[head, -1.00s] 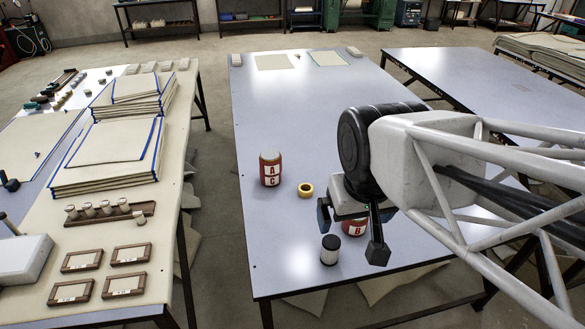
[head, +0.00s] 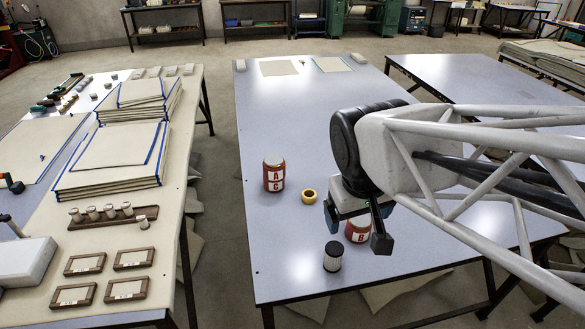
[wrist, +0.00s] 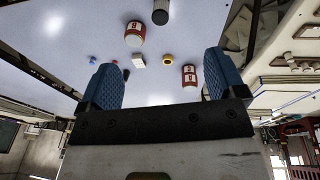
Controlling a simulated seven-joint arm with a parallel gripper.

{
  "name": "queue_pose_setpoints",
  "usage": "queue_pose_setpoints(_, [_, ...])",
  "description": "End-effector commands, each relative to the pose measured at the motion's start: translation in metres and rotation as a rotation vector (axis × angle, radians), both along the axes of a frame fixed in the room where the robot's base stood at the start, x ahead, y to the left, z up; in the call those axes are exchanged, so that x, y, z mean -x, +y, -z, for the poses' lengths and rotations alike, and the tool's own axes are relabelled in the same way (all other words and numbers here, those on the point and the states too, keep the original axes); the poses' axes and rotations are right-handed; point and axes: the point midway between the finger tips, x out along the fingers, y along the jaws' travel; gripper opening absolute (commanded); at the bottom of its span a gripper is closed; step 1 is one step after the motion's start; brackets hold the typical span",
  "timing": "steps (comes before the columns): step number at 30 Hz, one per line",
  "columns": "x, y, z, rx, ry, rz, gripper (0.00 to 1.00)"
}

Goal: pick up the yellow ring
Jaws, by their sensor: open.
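The yellow ring (head: 308,196) lies on the grey-blue table (head: 290,120), between a red can marked A and C (head: 274,174) and my gripper. My gripper (head: 356,230) is open and empty, to the right of the ring and apart from it. In the wrist view the ring (wrist: 168,59) shows beyond and between the two spread blue fingers of my gripper (wrist: 160,76), small and some distance off. The ring is uncovered in both views.
A red can marked B (head: 358,231) stands behind my gripper's fingers, partly hidden. A small white block (wrist: 139,61) is near the ring in the wrist view. The table's far part is mostly clear.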

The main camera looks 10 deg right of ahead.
Motion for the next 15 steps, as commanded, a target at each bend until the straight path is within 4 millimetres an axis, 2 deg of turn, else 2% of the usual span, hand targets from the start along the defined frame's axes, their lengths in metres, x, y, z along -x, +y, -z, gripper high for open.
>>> queue_pose_setpoints(15, [-0.09,-0.027,0.034,0.3,0.203,-0.282,0.89])
